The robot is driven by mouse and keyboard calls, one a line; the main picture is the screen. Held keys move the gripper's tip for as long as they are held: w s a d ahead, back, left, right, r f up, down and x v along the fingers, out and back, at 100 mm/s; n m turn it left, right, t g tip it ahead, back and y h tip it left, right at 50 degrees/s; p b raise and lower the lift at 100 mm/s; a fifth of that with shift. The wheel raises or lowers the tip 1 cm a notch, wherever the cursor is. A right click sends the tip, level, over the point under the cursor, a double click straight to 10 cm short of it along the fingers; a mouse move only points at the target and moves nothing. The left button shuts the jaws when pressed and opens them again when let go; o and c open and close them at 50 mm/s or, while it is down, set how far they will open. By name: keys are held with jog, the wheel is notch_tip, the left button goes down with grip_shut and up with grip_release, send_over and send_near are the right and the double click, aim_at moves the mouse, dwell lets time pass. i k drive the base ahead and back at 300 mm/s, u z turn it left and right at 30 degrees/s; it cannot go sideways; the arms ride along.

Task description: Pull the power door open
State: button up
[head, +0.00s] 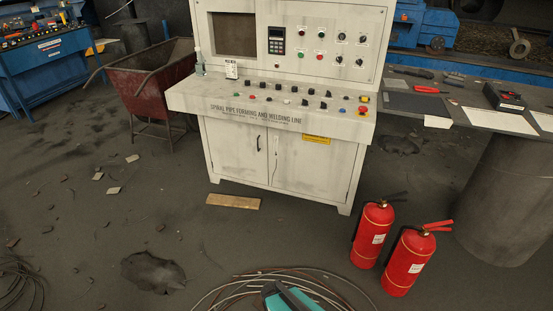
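The control console (283,110) stands at the centre of the head view, pale and worn. Its lower cabinet has two front doors, a left door (230,155) and a right door (312,172); both look shut. A small dark handle (258,143) sits near the inner edge of the left door. A thin dark mark or handle shows near the inner edge of the right door. A yellow label (316,140) is at the top of the right door. I cannot tell which door is the power door. My gripper cannot be made out.
Two red fire extinguishers (371,236) (408,262) stand front right of the cabinet. A wooden plank (233,201) lies before it. Coiled cables (235,290) and a teal object (289,296) are at the bottom edge. A rusty red cart (150,90) stands left; a tool table (470,105) is right.

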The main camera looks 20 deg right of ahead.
aim_at(319, 167)
jog(key=k, duration=0.85)
jog(key=z, duration=0.15)
jog(key=i, duration=1.55)
jog(key=u, duration=0.9)
jog(key=i, duration=0.65)
jog(key=u, duration=0.3)
